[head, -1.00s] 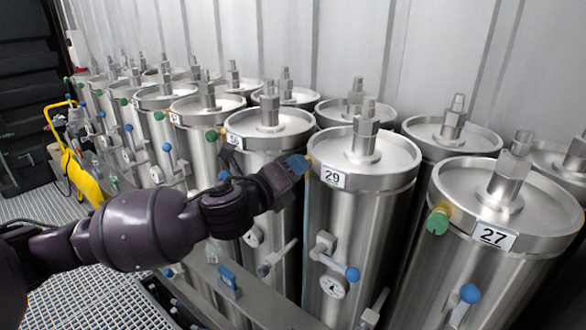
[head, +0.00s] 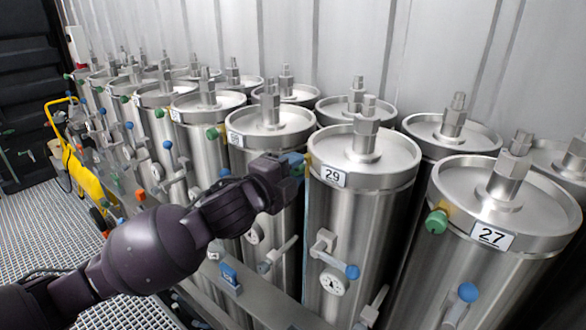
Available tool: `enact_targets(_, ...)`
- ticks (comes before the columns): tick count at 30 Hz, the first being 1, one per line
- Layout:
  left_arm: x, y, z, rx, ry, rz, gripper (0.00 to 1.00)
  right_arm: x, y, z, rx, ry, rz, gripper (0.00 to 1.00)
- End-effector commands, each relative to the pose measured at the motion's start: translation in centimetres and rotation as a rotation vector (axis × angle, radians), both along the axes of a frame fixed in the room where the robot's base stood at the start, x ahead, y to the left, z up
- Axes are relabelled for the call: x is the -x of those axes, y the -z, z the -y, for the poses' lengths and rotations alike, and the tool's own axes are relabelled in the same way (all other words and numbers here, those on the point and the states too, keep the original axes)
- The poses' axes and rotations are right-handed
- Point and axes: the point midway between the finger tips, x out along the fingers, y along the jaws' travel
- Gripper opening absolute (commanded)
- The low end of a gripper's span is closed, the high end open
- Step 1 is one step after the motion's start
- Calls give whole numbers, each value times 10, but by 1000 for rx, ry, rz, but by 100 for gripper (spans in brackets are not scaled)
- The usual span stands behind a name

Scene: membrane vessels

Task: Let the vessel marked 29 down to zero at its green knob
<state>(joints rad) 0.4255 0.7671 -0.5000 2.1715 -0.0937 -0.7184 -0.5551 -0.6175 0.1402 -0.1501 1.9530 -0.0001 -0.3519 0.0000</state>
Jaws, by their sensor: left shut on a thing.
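The vessel marked 29 (head: 362,205) is a steel cylinder standing upright in the front row, with its number label (head: 333,176) on the rim. My left gripper (head: 297,164) reaches in from the left and is shut on the green knob at the left side of this vessel's rim. The knob is mostly hidden by the gripper; a bit of its brass stem shows beside the rim. A round gauge (head: 333,282) sits low on the vessel, its needle too small to read. A blue-tipped lever (head: 335,262) is just above the gauge. My right gripper is out of view.
The vessel marked 27 (head: 480,260) stands to the right, with its own green knob (head: 437,220). Several like vessels stretch away to the left and behind. A grey rail (head: 262,300) runs low in front. A yellow cart (head: 88,180) stands far left on grating.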

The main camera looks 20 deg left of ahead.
Motion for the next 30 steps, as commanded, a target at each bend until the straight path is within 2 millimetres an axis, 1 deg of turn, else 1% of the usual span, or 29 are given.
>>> enact_targets(6,0,0,0,37,0,-13,8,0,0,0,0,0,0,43)
enact_targets(18,0,0,0,42,1,-15,8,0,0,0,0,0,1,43)
enact_targets(19,0,0,0,41,1,-15,33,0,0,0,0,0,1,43)
enact_targets(23,0,0,0,41,1,-15,53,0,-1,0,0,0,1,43)
enact_targets(24,0,0,0,41,1,-15,57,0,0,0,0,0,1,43)
enact_targets(30,0,0,0,41,1,-15,57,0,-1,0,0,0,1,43)
